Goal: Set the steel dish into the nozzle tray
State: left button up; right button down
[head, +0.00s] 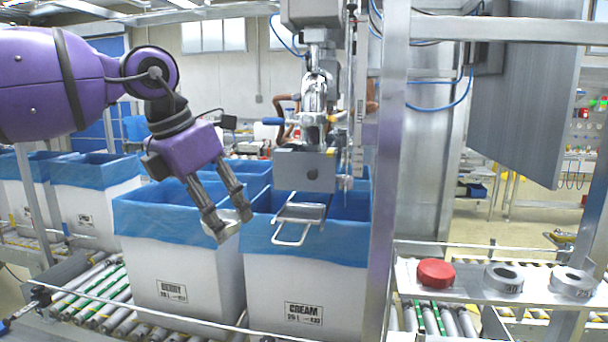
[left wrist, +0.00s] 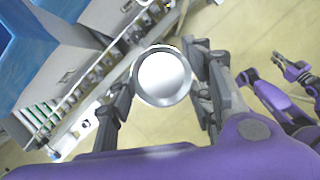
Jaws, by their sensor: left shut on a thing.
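The steel dish (left wrist: 163,77) is round, shallow and shiny. My left gripper (head: 232,226) is shut on it, with one finger on each side in the left wrist view. In the head view the dish (head: 243,214) shows partly behind the fingers, over the gap between the BERRY and CREAM boxes. The nozzle tray (head: 301,212) is a small steel tray with a wire loop in front, under the nozzle block above the CREAM box. The dish is left of the tray and apart from it. My right gripper (left wrist: 291,68) shows small in the left wrist view, its fingers apart.
The BERRY box (head: 180,255) and CREAM box (head: 305,290) stand on rollers with blue liners. The grey nozzle block (head: 304,170) hangs over the tray. A steel post (head: 390,200) rises at its right. A shelf (head: 460,285) holds a red lid (head: 436,272) and two grey rings.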

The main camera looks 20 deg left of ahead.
aim_at(309, 214)
jog(key=i, duration=0.9)
jog(key=k+j, duration=0.1)
